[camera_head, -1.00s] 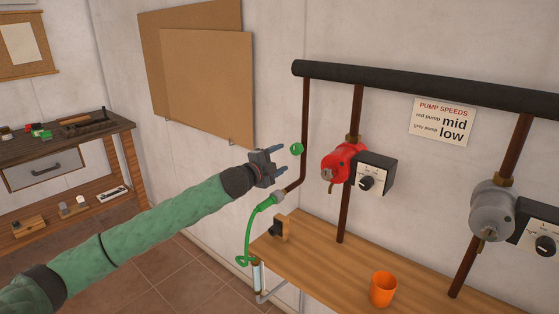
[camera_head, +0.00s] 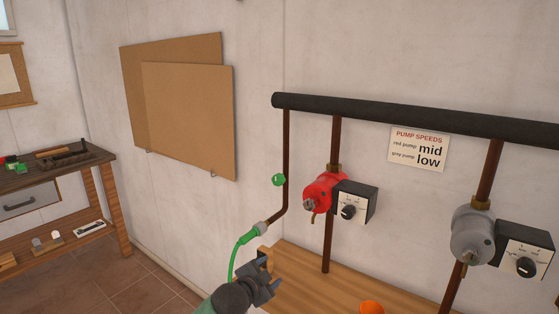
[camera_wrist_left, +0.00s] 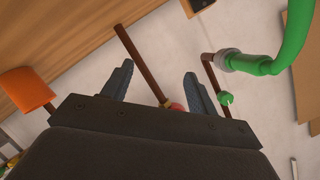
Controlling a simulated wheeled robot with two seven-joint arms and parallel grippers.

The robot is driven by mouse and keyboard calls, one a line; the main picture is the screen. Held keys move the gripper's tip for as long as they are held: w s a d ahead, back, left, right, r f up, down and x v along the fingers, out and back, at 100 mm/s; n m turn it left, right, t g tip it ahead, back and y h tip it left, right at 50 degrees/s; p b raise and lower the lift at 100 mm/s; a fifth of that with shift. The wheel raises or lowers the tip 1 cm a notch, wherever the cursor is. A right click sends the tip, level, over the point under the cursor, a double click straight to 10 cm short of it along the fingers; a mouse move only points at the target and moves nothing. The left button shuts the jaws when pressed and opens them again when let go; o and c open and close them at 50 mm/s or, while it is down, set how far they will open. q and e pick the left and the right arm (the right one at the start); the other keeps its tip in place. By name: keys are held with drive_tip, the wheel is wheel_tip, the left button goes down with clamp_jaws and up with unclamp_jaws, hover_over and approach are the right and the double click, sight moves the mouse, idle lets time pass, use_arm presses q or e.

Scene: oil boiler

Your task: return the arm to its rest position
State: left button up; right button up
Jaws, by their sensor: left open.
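My left gripper (camera_head: 268,279) is low in the head view, in front of the wooden shelf. Its jaws are open with nothing between them. In the left wrist view its two blue-grey fingers (camera_wrist_left: 153,85) stand apart. My left forearm is mostly cut off by the bottom edge of the head view. My right arm is not in view.
A green hose (camera_head: 240,246) joins a brown pipe beside the gripper, below a green knob (camera_head: 278,180). The red pump (camera_head: 318,192) and grey pump (camera_head: 472,236) hang on pipes at right. An orange cup (camera_head: 371,307) stands on the wooden shelf (camera_head: 312,283). A workbench (camera_head: 60,168) is at left.

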use_arm(q)
drive_tip(key=s+a+f+n+g+y, duration=0.3)
drive_tip(key=s+a+f, duration=0.35)
drive_tip(key=s, duration=0.75)
drive_tip(key=s+a+f+n+g+y, duration=0.1)
drive_tip(key=s+a+f+n+g, duration=0.35)
drive_tip(key=s, duration=0.95)
drive_tip(key=s+a+f+n+g+y, duration=0.2)
drive_tip(key=s+a+f+n, duration=0.45)
drive_tip(key=s, duration=0.75)
drive_tip(key=s+d+f+g, duration=0.1)
drive_tip(key=d+f, duration=0.1)
drive_tip(key=f, duration=0.9)
drive_tip(key=s+d+f+m+g, duration=0.1)
drive_tip(key=d+f, duration=0.2)
drive_tip(key=f, duration=0.8)
drive_tip(key=shift+f+m, duration=0.15)
drive_tip(key=shift+m, duration=0.15)
